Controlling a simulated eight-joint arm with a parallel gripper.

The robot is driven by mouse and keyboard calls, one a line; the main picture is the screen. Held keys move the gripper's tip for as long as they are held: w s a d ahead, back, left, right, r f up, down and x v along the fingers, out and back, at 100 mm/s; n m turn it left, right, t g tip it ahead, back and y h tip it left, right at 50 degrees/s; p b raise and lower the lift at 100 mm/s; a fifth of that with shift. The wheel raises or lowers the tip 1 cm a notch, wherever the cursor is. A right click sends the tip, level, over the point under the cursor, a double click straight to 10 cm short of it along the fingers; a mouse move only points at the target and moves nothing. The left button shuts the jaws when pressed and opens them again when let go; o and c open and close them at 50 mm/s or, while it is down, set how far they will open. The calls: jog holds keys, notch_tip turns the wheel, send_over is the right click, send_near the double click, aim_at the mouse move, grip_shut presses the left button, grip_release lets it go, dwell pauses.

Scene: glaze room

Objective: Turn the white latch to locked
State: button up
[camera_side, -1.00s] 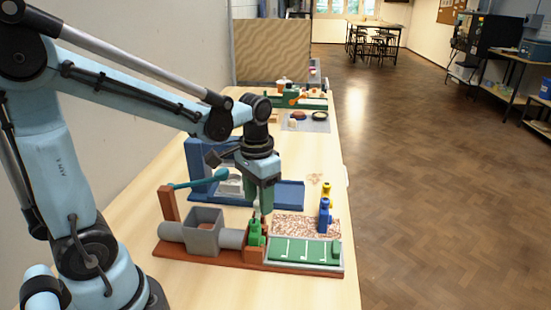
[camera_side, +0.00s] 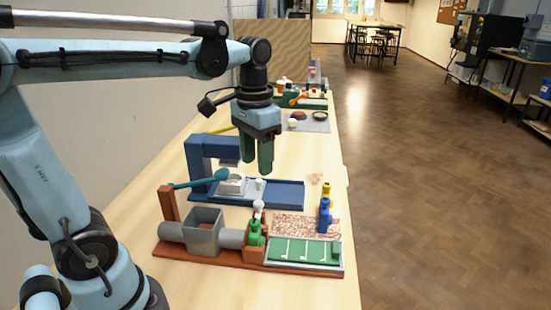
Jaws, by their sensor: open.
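A small white knob-topped piece (camera_side: 258,206), which looks like the white latch, stands at the green fitting (camera_side: 255,232) on the brown-red base. I cannot tell from this view whether it is at its locked position. My gripper (camera_side: 258,170) hangs above and behind it, fingers pointing down, apart from it and empty. The fingers are open, though the gap between them looks narrow from here. Another small white piece (camera_side: 260,184) shows on the blue tray below my fingers.
A blue press (camera_side: 200,160) stands behind. Blue and yellow bottle-like pieces (camera_side: 325,212) stand right. The table's right edge is clear.

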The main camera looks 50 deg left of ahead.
jog(key=shift+r, duration=1.15)
jog(key=s+d+f+t, duration=0.1)
jog(key=f+t, duration=0.1)
jog(key=s+d+f+t, duration=0.1)
jog(key=f+t, duration=0.1)
jog(key=f, duration=0.1)
jog(key=s+d+f+t, duration=0.1)
jog(key=f+t, duration=0.1)
jog(key=t, duration=0.1)
jog(key=shift+d+f, duration=0.25)
jog(key=shift+f, duration=0.1)
jog(key=shift+w, duration=0.1)
